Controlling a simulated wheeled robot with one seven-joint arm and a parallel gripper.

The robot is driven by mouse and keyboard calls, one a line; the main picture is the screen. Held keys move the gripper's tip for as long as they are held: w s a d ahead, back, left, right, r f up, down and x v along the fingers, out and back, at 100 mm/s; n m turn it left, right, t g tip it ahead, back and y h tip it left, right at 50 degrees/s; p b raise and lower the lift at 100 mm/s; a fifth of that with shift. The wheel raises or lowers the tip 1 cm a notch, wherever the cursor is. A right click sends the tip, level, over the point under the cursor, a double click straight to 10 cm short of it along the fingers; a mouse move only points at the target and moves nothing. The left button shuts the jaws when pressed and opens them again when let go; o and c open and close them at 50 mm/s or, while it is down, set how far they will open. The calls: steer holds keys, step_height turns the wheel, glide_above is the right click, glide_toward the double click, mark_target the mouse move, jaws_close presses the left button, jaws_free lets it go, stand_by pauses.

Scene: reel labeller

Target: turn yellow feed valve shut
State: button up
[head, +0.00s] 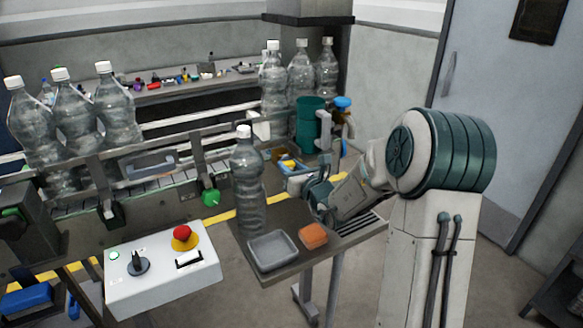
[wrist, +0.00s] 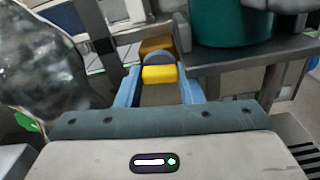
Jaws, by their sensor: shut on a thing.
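The yellow feed valve (wrist: 160,74) sits between the two blue fingers of my gripper (wrist: 161,88) in the wrist view. A grey round part shows just behind the yellow handle. My gripper is shut on the yellow handle. In the head view, my gripper (head: 293,168) reaches left over the small side table, with the yellow valve (head: 288,162) small and partly hidden at its tips. The handle's exact turn angle is hard to tell.
A clear bottle (head: 247,180) stands close to the left of my gripper. A green canister (head: 311,122) and a blue knob (head: 342,102) are just behind. A grey tray (head: 272,250) and orange block (head: 313,235) lie in front. A control box (head: 160,268) stands front left.

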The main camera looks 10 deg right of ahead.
steer(key=m, duration=0.4)
steer(key=shift+p, duration=0.4)
steer(key=m+p, duration=0.2)
steer(key=m, duration=0.3)
steer(key=shift+r, duration=0.1)
steer(key=m+p, duration=0.3)
steer(key=m, duration=0.2)
steer(key=shift+m+p, duration=1)
steer(key=shift+m, duration=0.2)
steer(key=o, duration=1)
steer(key=shift+s, duration=0.1)
steer(key=b+v, duration=0.2)
steer(key=v, duration=1.1)
steer(key=shift+s+b, duration=0.3)
steer(key=shift+b, duration=0.1)
